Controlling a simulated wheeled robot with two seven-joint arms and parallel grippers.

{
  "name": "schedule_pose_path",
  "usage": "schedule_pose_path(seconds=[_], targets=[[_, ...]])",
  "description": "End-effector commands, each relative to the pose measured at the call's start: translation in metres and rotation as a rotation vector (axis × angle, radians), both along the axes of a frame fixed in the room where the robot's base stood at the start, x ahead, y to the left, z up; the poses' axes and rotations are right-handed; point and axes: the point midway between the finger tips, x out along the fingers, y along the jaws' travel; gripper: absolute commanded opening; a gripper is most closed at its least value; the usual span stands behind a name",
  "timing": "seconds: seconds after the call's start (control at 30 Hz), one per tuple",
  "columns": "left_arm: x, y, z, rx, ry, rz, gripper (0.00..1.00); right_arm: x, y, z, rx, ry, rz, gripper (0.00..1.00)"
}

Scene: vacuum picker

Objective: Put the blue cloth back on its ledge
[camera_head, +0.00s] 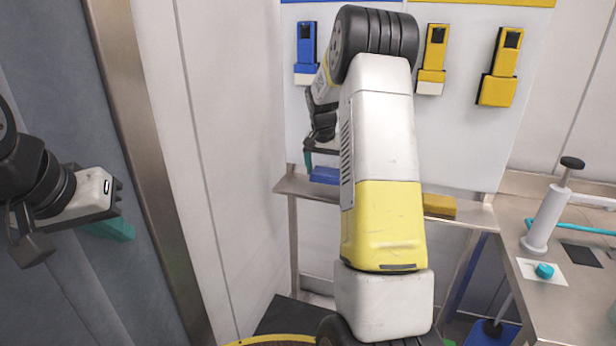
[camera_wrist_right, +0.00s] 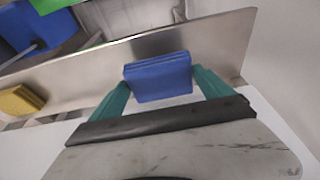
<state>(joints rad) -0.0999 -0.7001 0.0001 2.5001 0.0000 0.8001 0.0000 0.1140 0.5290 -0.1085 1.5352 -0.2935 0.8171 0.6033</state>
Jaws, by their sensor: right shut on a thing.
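The blue cloth (camera_head: 325,175) is a folded block at the left end of the metal ledge (camera_head: 305,188). In the right wrist view the cloth (camera_wrist_right: 158,78) sits between the two teal fingers of my right gripper (camera_wrist_right: 160,88), which is shut on it. The ledge (camera_wrist_right: 205,45) is behind and below the cloth there; I cannot tell whether the cloth touches it. In the head view my right gripper (camera_head: 312,163) is partly hidden by its own arm. My left gripper (camera_head: 112,230) is far left, away from the ledge; its finger gap is not clear.
A yellow cloth (camera_head: 439,205) lies on the ledge further right. Blue (camera_head: 306,45) and yellow (camera_head: 433,55) devices hang on the wall panel above. A bench at right holds a white pump-like tool (camera_head: 545,220). The ledge between the cloths is partly hidden by my arm.

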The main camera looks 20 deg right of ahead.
Motion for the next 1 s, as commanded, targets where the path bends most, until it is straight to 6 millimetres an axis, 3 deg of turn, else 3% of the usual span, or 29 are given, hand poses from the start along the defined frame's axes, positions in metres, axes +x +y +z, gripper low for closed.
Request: schedule_pose_path(seconds=[0.17,0.4,0.77,0.8,0.83,1.0], targets=[[0.0,0.0,0.0,0.0,0.0,0.0,0.0,0.006,-0.003,-0.005,0.001,0.002,0.001,0.52],[0.0,0.0,0.0,0.0,0.0,0.0,0.0,0.006,-0.003,-0.035,0.0,0.002,0.002,0.52],[0.0,0.0,0.0,0.0,0.0,0.0,0.0,0.006,-0.002,-0.039,0.0,0.001,0.002,0.52],[0.0,0.0,0.0,0.0,0.0,0.0,0.0,0.006,-0.002,-0.039,0.0,0.001,0.001,0.96],[0.0,0.0,0.0,0.0,0.0,0.0,0.0,0.006,-0.002,-0.039,0.0,0.001,0.001,1.0],[0.0,0.0,0.0,0.0,0.0,0.0,0.0,0.006,-0.002,-0.039,0.0,0.001,0.001,1.0]])
